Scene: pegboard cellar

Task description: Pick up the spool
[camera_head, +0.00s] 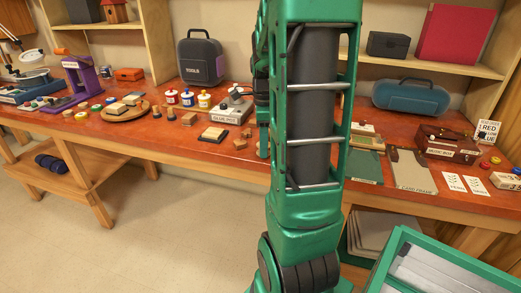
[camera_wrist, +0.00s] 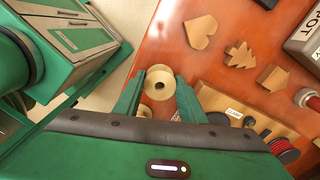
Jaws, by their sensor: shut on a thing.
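A pale cream spool (camera_wrist: 152,92) with a dark centre hole is between the two green fingers of my gripper (camera_wrist: 160,82) in the wrist view. The fingers are shut on it, one on each side, over the front edge of the red-brown tabletop. Whether the spool still touches the table cannot be told. In the head view my green arm stands in front of the middle of the table and hides the gripper and this spool.
Wooden heart (camera_wrist: 201,31), tree (camera_wrist: 241,55) and house (camera_wrist: 273,78) shapes lie beyond the gripper. A wooden rack with a red spool (camera_wrist: 284,149) is at right. The workbench (camera_head: 225,160) holds a glue pot (camera_head: 235,108), paint bottles (camera_head: 187,98) and a tool case (camera_head: 200,66).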

